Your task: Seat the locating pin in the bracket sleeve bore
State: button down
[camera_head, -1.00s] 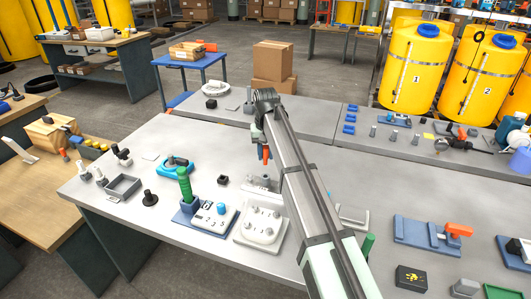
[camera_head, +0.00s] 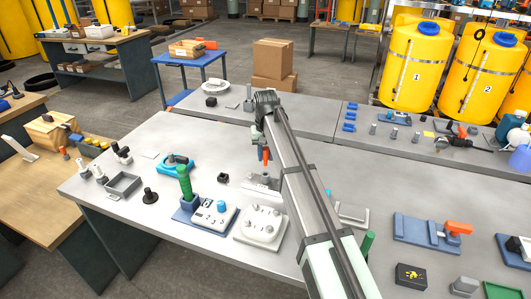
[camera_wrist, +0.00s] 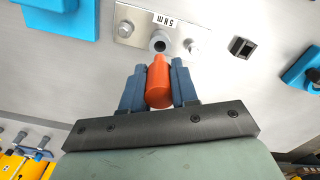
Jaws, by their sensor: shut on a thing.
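The locating pin (camera_wrist: 159,85) is orange. My gripper (camera_wrist: 158,75) is shut on it, with one blue-grey finger on each side. The bracket (camera_wrist: 134,38) is a flat metal plate with two bolts and a "5 N m" label. Its sleeve (camera_wrist: 160,42) is a round grey collar with a dark bore, just beyond the pin's end in the wrist view. In the head view the pin (camera_head: 265,155) hangs roughly upright above the bracket (camera_head: 259,183). The pin's lower tip is hard to make out, so I cannot tell whether it touches the sleeve.
A white plate with knobs (camera_head: 259,228) and a blue fixture with a green handle (camera_head: 185,183) stand in front and to the left. A small black block (camera_head: 223,177) lies left of the bracket. A blue ring-shaped part (camera_head: 177,163) lies farther left.

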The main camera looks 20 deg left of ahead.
aim_at(265, 165)
jog(key=shift+f, duration=3.35)
jog(key=c, duration=0.8)
grip_release()
jog(key=shift+r, duration=0.1)
notch_tip(265, 165, up, 14)
jog(key=shift+f, duration=0.15)
